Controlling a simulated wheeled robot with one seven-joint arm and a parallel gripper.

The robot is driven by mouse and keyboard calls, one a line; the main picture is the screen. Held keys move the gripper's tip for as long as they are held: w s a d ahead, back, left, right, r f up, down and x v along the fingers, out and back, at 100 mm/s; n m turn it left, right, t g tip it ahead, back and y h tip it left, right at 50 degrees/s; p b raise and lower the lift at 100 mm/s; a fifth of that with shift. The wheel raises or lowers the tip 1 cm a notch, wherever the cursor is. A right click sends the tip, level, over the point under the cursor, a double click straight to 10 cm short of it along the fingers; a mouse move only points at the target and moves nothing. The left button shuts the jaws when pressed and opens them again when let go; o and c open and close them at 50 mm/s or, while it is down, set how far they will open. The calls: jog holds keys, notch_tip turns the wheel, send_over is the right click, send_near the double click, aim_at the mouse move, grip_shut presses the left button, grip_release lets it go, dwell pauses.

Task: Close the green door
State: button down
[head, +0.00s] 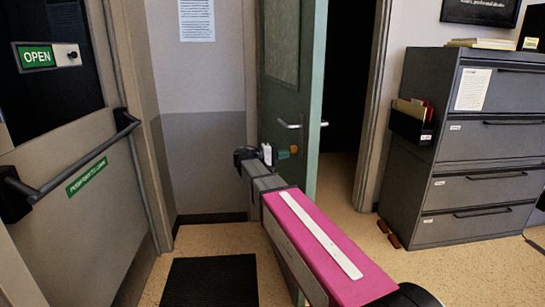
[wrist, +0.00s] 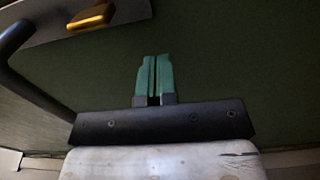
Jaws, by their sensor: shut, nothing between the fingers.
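The green door (head: 308,75) stands open in the middle of the head view, its edge turned toward me and a dark doorway (head: 350,90) to its right. A lever handle (head: 290,124) sits on its near face, with a brass-coloured piece (head: 295,149) below it. My gripper (head: 285,154) is shut and empty, at the door's face just below the handle. In the wrist view, the green fingertips (wrist: 154,62) point at the dark green door face (wrist: 230,60), beside the brass piece (wrist: 92,16) and a dark bar (wrist: 15,40). I cannot tell whether they touch the door.
A grey filing cabinet (head: 475,150) stands right of the doorway, with small brown objects (head: 390,236) on the floor by it. Another door (head: 85,225) with a push bar (head: 75,165) is on the left. A dark mat (head: 210,280) lies on the otherwise clear floor in front.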

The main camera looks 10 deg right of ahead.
jog(key=shift+w+d, duration=0.15)
jog(key=shift+d, duration=0.6)
jog(key=shift+w+d, duration=0.1)
jog(key=shift+d, duration=0.65)
jog(key=shift+d, duration=0.1)
